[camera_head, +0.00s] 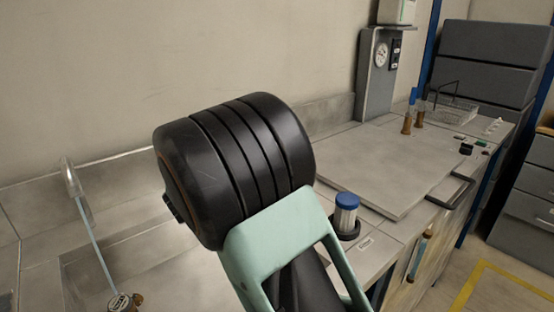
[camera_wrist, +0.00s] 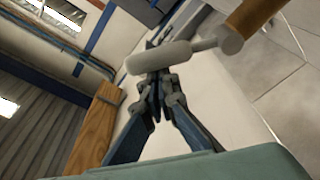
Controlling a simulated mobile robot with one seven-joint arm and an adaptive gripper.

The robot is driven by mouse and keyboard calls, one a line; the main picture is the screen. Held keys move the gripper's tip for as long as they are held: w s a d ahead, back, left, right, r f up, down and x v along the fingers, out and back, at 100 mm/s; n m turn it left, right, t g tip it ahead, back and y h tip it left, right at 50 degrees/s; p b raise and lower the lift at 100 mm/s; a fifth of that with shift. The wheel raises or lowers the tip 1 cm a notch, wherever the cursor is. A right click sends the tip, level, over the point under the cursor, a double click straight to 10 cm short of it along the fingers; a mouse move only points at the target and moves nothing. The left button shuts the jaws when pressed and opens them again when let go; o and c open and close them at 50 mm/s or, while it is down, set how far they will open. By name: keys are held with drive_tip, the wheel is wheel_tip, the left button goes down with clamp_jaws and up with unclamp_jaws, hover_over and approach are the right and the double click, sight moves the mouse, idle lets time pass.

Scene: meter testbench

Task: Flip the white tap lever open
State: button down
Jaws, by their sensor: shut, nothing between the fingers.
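The white tap lever (camera_wrist: 160,57) shows in the wrist view as a pale, rounded bar with a thin stem, joined to a brass-coloured tap body (camera_wrist: 255,12) at the upper right. My gripper (camera_wrist: 157,42) is shut and empty, its dark fingers drawn together. The lever lies across the fingers near their tips in this view; I cannot tell whether they touch. My gripper's fingers are not visible in the head view, where my arm fills the middle. I cannot make out the lever in the head view.
A clear-topped piece with a thin pale blue rod (camera_head: 93,235) stands at the left of the bench, near a small round gauge (camera_head: 119,302). A blue-capped cylinder (camera_head: 346,212) stands right of my arm. A flat grey plate (camera_head: 385,165) lies clear behind it.

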drive_tip(key=s+d+f+m+b, duration=0.1)
drive_tip(key=b, duration=0.3)
drive_tip(key=s+f+m+b, duration=0.1)
drive_tip(key=b, duration=0.4)
drive_tip(key=shift+s+d+f+h, duration=0.1)
drive_tip(key=shift+s+d+h, duration=0.1)
drive_tip(key=shift+d+h, duration=0.15)
drive_tip(key=shift+d, duration=0.1)
drive_tip(key=shift+s+f+b, duration=0.15)
drive_tip(key=shift+f+b, duration=0.05)
drive_tip(key=shift+b, duration=0.1)
wheel_tip(320, 180, up, 4)
drive_tip(key=w+a+p, duration=0.2)
drive_tip(key=v, duration=0.9)
drive_tip(key=shift+s+d+f, duration=0.1)
drive_tip(key=shift+s+d, duration=0.05)
drive_tip(key=shift+s, duration=0.05)
